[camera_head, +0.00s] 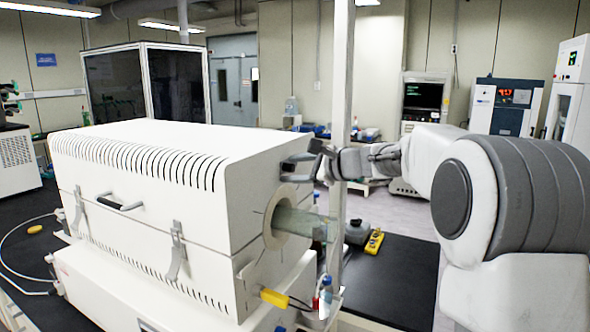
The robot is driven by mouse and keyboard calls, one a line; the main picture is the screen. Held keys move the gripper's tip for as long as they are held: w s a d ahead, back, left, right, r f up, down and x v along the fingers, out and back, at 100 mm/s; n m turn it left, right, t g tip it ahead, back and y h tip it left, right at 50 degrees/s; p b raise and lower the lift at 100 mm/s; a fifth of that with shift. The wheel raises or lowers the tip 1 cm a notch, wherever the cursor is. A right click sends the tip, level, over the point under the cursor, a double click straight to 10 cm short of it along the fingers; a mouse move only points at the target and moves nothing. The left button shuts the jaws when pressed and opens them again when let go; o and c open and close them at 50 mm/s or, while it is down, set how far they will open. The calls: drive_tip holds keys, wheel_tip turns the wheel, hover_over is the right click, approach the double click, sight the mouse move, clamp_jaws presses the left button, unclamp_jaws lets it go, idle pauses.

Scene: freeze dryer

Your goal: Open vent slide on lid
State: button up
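The lid (150,150) is the upper half of a long white box-shaped unit. A row of dark vent slots (140,155) runs along its top front edge. A separate vent slide cannot be made out in this view. A dark handle (118,203) sits on the lid's front, between two metal latches. My gripper (287,168) is at the lid's right end face, level with its upper part, pointing left. Its two dark fingers are apart with a gap between them, and nothing shows in the gap. I cannot tell whether the fingertips touch the lid.
A tube (303,222) sticks out of the unit's right end through a round collar, below my gripper. A white upright post (341,120) stands close to my wrist. A yellow-and-black item (374,242) lies on the black bench (405,280). The lid top is clear.

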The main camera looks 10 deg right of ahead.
drive_tip(key=b+v, duration=0.2)
drive_tip(key=v, duration=1.5)
drive_tip(key=shift+s, duration=0.2)
drive_tip(key=shift+d, duration=0.1)
drive_tip(key=s+a+f+n+g+h, duration=0.3)
drive_tip(key=s+a+f+n+g, duration=0.1)
drive_tip(key=s+a+n, duration=0.8)
drive_tip(key=s+d+f+n+g+h, duration=0.1)
drive_tip(key=s+d+f+n+h, duration=0.1)
drive_tip(key=s+f, duration=0.6)
drive_tip(key=s+d+f+n+g+h, duration=0.1)
drive_tip(key=s+d+f+n+h, duration=0.2)
drive_tip(key=s+f, duration=0.5)
drive_tip(key=shift+s+f+n+h, duration=0.35)
drive_tip(key=shift+f+n+h, duration=0.2)
drive_tip(key=shift+n, duration=0.45)
